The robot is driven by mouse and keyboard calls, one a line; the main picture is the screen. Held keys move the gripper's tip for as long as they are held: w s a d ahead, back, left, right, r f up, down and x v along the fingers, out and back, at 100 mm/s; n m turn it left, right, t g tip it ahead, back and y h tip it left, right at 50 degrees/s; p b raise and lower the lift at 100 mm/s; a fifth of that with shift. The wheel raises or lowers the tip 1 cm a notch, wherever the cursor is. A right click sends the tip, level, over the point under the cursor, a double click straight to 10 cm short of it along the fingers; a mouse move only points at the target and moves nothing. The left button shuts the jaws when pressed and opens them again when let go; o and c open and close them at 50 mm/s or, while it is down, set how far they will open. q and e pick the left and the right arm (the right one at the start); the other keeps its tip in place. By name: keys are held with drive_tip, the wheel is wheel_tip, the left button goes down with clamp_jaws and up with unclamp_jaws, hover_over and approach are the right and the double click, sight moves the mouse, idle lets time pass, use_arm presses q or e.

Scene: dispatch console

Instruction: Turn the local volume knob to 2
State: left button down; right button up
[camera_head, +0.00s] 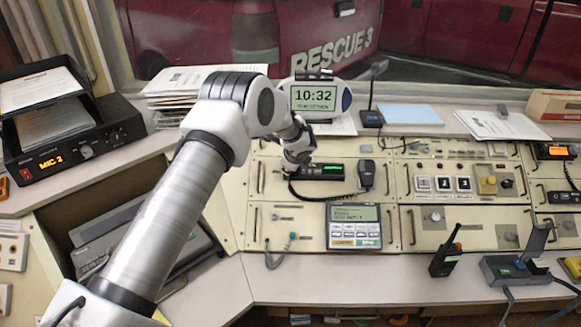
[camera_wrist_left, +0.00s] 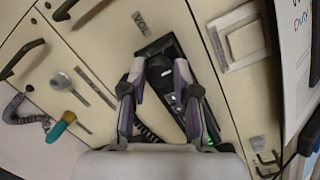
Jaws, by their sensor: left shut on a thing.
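The black radio unit (camera_head: 345,172) with a green display is set in the console panel in the head view. My left gripper (camera_head: 295,166) is at its left end and hides the knob there. The knob's pointer and setting cannot be read. My right gripper is in neither view.
A handset (camera_head: 366,174) with a coiled cord hangs right of the radio. A grey keypad unit (camera_head: 354,226) is below it. A clock (camera_head: 315,97) stands behind.

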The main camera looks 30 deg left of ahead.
use_arm(q)
drive_tip(key=shift+f, duration=0.1)
idle(0.4)
drive_tip(key=c, duration=0.9)
unclamp_jaws()
drive_tip(key=shift+o, duration=0.2)
drive_tip(key=v, duration=1.2)
drive_tip(key=shift+a, duration=0.1)
